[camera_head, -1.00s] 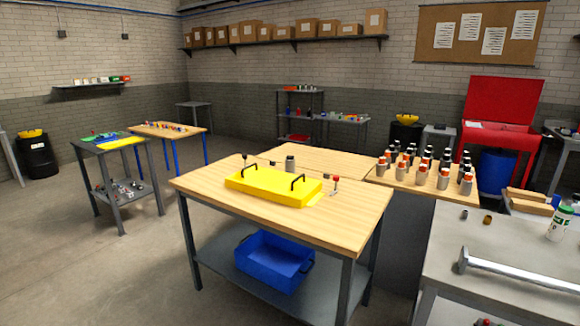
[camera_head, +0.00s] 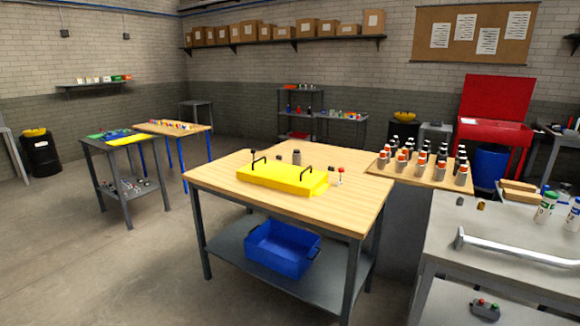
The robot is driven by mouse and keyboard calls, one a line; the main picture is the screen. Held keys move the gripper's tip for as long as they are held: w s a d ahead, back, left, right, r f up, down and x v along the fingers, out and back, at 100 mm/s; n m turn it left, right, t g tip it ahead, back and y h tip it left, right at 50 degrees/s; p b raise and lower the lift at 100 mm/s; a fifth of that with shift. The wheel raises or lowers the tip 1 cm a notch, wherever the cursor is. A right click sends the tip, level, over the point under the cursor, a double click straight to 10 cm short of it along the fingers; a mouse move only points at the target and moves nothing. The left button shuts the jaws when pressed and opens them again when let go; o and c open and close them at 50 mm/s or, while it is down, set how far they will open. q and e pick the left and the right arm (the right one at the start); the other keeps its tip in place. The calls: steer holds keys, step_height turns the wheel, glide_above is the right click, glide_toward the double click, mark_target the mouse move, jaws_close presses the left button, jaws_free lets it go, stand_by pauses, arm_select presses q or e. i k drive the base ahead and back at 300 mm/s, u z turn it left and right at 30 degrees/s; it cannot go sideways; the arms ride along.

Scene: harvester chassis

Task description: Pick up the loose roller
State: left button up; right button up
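A yellow block-like chassis part (camera_head: 283,178) with two black handles lies on the wooden-topped workbench (camera_head: 345,215) in the middle. A small grey cylinder (camera_head: 297,157) stands upright just behind it. Two more small cylinders, one dark grey (camera_head: 460,201) and one brownish (camera_head: 482,205), are on the grey bench (camera_head: 465,219) at the right. I cannot tell which of these, if any, is the loose roller. Neither of my grippers is in view.
A blue bin (camera_head: 282,248) sits on the workbench's lower shelf. Several orange-and-grey bottles crowd a board (camera_head: 433,176) behind it at right. A silver bar handle (camera_head: 520,250) lies on the right bench. Open floor (camera_head: 90,265) is at the left.

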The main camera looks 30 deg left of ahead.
mark_target(296, 158)
steer(key=u, duration=1.3)
steer(key=i, duration=0.7)
steer(key=u, duration=0.6)
steer(key=i, duration=0.95)
steer(key=z, duration=0.55)
steer(key=i, duration=0.75)
steer(key=z, duration=0.65)
